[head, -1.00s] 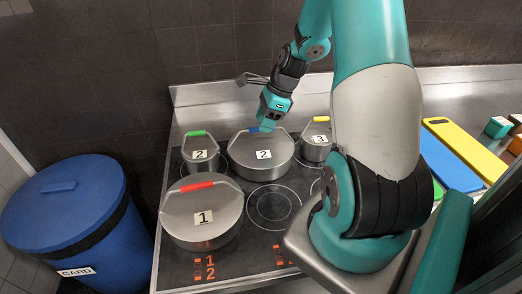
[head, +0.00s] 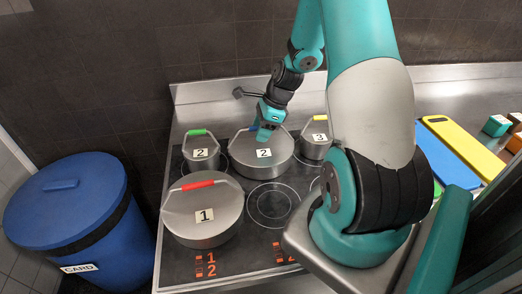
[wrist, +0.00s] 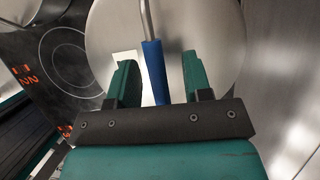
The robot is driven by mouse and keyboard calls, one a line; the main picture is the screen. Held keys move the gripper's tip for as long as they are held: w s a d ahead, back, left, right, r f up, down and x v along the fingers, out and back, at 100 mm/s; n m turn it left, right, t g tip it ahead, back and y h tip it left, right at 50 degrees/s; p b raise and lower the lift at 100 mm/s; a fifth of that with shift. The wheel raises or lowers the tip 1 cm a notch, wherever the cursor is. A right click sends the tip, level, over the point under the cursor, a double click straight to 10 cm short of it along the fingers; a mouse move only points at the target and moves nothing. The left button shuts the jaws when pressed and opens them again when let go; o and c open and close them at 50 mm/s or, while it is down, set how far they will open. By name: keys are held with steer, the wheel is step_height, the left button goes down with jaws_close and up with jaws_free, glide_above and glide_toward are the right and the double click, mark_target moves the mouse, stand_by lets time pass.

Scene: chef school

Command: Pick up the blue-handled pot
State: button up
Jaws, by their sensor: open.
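The blue-handled pot (head: 262,160) is a wide steel pot with a lid and a label reading 2. It stands at the back of the cooktop, between two smaller pots. Its blue handle (wrist: 154,70) runs between the two green fingers in the wrist view; in the head view it is mostly hidden by my gripper (head: 266,137). My gripper (wrist: 158,80) is open over the lid, with one finger on each side of the handle and visible gaps on both sides. I cannot tell exactly how deep the fingers reach.
A green-handled pot (head: 201,155) stands left of it and a yellow-handled pot (head: 315,145) right, both close. A red-handled pot (head: 203,212) is in front left. An empty burner (head: 268,205) is in front. A steel backsplash (head: 210,95) rises behind.

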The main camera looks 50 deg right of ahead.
jaws_close()
stand_by(1.5)
